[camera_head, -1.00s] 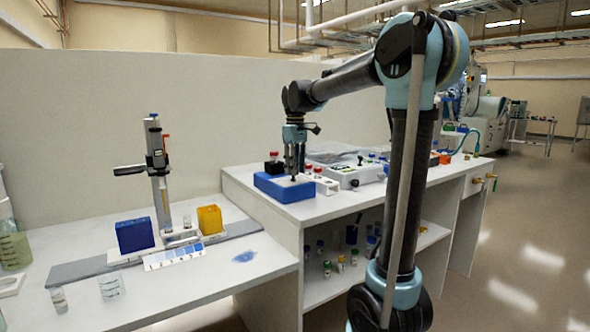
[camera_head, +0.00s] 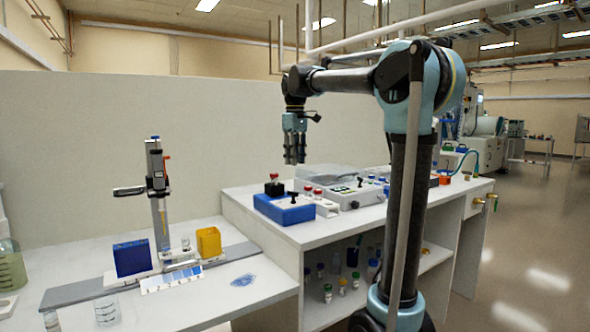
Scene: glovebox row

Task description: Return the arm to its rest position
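My gripper (camera_head: 294,160) hangs pointing down from my raised arm, above the raised white bench (camera_head: 350,220). It is clear of the blue-sided block (camera_head: 287,213), which sits on the bench below it with a small black piece on its top. The fingers appear close together, but the gap between them is too small to read. No held object can be made out.

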